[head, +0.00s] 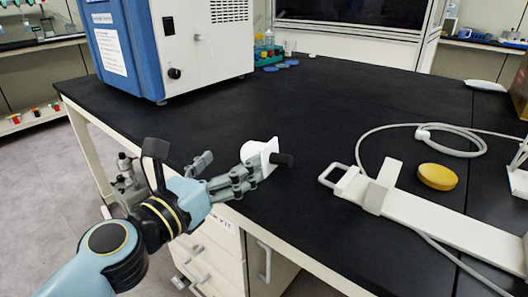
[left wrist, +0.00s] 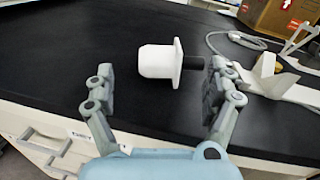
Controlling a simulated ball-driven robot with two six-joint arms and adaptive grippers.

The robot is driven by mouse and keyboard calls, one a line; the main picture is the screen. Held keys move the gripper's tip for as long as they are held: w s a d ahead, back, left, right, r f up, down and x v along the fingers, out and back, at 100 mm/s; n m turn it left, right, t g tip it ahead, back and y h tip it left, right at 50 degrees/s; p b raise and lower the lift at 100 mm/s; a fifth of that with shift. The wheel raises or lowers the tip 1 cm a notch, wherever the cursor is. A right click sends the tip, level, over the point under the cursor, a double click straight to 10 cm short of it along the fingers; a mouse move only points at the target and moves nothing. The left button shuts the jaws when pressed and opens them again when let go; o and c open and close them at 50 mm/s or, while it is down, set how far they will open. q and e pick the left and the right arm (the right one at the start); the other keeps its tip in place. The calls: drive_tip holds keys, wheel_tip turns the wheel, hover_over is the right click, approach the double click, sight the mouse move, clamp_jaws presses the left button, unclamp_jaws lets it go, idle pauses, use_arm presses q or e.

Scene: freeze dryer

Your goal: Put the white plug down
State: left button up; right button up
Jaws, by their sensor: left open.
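The white plug (head: 259,153) has a flange and a dark handle. It lies on its side on the black bench top near the front edge. In the left wrist view the white plug (left wrist: 158,62) lies beyond and between the fingertips, its dark handle pointing right. My left gripper (head: 246,177) is at the plug, and its fingers cover part of it. In the left wrist view my left gripper (left wrist: 160,85) has its fingers wide apart, with nothing held between them. My right gripper is not in view.
A blue and white machine (head: 177,45) stands at the back left of the bench (head: 330,110). To the right lie a white handled device (head: 440,215) with a cable and a yellow disc (head: 438,176). The middle of the bench is clear.

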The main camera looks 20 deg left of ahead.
sight(247, 151)
use_arm(q)
drive_tip(key=x, duration=0.6)
drive_tip(key=shift+f, duration=0.15)
drive_tip(key=shift+s, duration=0.1)
drive_tip(key=shift+c, duration=0.5)
clamp_jaws()
